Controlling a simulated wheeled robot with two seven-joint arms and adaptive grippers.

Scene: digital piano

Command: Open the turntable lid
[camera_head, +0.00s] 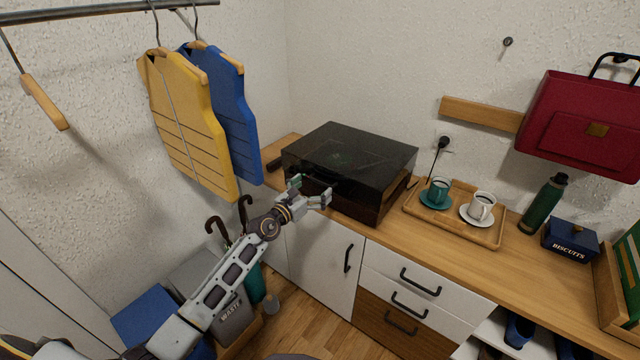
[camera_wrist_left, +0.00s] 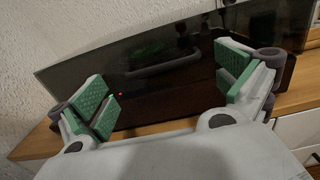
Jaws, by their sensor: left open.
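The turntable (camera_head: 368,207) stands on the wooden cabinet top in the corner, with its dark see-through lid (camera_head: 352,150) down over it. A dark bar-shaped handle (camera_wrist_left: 155,67) shows on the lid's front in the left wrist view, between my fingers and beyond them. My left gripper (camera_head: 311,190) is open and empty, in front of the lid's front face. In the left wrist view its green-padded fingers (camera_wrist_left: 168,88) are spread wide. I cannot tell whether a fingertip touches the lid. My right gripper is not in view.
A wooden tray (camera_head: 455,231) with a green cup (camera_head: 439,190) and a white cup (camera_head: 481,206) stands right of the turntable. Yellow (camera_head: 190,125) and blue (camera_head: 232,110) vests hang at the left. Umbrellas and bins are below my left arm.

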